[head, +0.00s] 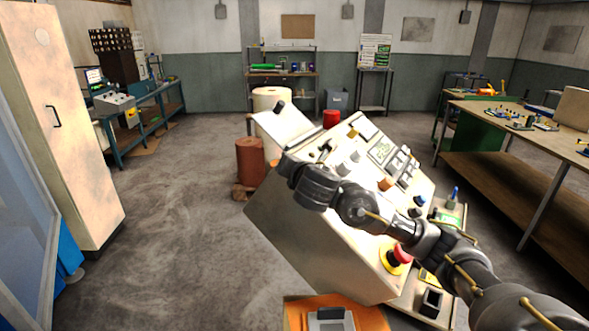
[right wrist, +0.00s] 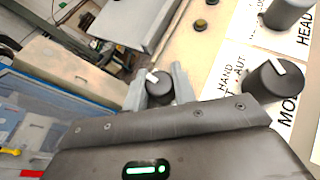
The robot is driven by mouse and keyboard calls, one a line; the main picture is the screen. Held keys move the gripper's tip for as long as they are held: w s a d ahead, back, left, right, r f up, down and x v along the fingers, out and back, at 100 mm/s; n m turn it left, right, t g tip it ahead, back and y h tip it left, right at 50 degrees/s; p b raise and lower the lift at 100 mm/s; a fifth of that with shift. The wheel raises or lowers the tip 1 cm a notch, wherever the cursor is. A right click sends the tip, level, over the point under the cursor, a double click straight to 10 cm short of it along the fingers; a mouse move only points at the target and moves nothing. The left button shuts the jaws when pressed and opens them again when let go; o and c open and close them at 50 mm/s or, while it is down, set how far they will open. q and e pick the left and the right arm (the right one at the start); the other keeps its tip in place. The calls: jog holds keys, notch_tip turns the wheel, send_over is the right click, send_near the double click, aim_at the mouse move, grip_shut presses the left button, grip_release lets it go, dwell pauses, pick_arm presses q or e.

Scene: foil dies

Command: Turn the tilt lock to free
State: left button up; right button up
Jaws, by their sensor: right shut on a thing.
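The sloped control panel (head: 330,255) stands in front of me in the head view. A black knob (right wrist: 158,88) with a white pointer mark sits at the panel's edge in the right wrist view; I take it for the tilt lock, but its label is hidden. Its mark points to the upper left of that view. My right gripper (right wrist: 157,90) is shut on this knob, one grey finger on each side. In the head view my right arm crosses the panel, and its gripper (head: 287,167) is at the panel's upper left; the knob is hidden there. My left gripper is not in view.
A mode knob (right wrist: 273,82) with HAND and AUT labels and a HEAD knob (right wrist: 287,12) sit to the right of the gripper. A red emergency stop (head: 401,254) is under my right arm. Open floor (head: 180,230) lies left of the panel.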

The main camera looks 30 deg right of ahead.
jog(key=shift+r+m+g+h+p, duration=0.15)
jog(key=shift+m+g+h+p, duration=0.2)
jog(key=shift+m+g+h, duration=0.55)
jog(key=shift+r+m+g+h+p, duration=0.1)
jog(key=shift+m+g+h+p, duration=0.25)
jog(key=shift+m+p, duration=0.6)
jog(key=m+g+h+p, duration=0.1)
jog(key=m+g+p, duration=0.1)
jog(key=shift+m, duration=0.35)
jog(key=shift+f+m+g+p, duration=0.25)
jog(key=shift+m+g+p, duration=0.25)
jog(key=shift+p, duration=0.2)
jog(key=o, duration=1)
jog(key=shift+d+f, duration=0.1)
